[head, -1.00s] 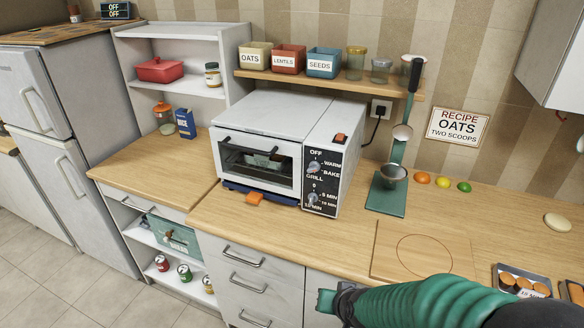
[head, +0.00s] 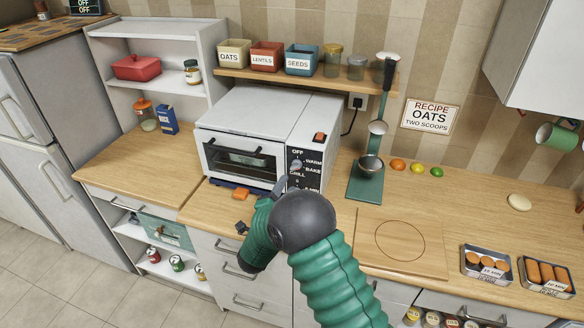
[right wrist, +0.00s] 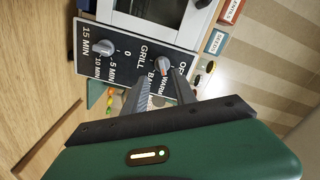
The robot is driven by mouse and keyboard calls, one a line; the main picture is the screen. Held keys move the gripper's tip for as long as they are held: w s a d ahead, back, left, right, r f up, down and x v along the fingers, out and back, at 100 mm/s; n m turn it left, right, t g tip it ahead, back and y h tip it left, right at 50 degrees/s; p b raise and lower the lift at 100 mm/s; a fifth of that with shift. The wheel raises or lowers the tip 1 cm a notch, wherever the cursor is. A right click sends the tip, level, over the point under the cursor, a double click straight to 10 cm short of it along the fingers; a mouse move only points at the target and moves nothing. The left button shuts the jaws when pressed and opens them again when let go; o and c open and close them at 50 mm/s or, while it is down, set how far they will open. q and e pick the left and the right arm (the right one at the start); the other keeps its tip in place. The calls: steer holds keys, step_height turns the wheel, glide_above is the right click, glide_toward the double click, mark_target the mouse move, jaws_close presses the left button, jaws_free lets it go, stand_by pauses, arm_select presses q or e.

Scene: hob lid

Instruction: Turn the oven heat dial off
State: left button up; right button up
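The white toaster oven (head: 265,112) stands on the wooden counter. Its black control panel shows in the right wrist view, turned sideways. The grey heat dial (right wrist: 163,66) is among the OFF, WARM, BAKE and GRILL labels; its exact setting is hard to read. The grey timer dial (right wrist: 103,47) is beside it on the panel. My right gripper (right wrist: 161,64) is open, its fingertips on either side of the heat dial; I cannot tell whether they touch it. In the head view my right gripper (head: 287,178) is at the panel and covers its lower part. My left gripper is not in view.
A green stand (head: 365,185) with a ladle and bowl is right of the oven, near several small fruits. An orange block (head: 242,194) lies in front of the oven. A shelf with canisters (head: 298,60) hangs behind. Two trays (head: 486,263) lie at right.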

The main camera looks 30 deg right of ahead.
mark_target(294, 170)
steer(key=p+x, duration=0.1)
steer(key=x, duration=0.5)
steer(key=shift+w+d+r, duration=0.2)
steer(key=shift+w, duration=0.15)
steer(key=shift+w+d+f, duration=0.1)
steer(key=shift+w+d, duration=0.2)
steer(key=shift+d, duration=0.1)
jaws_close()
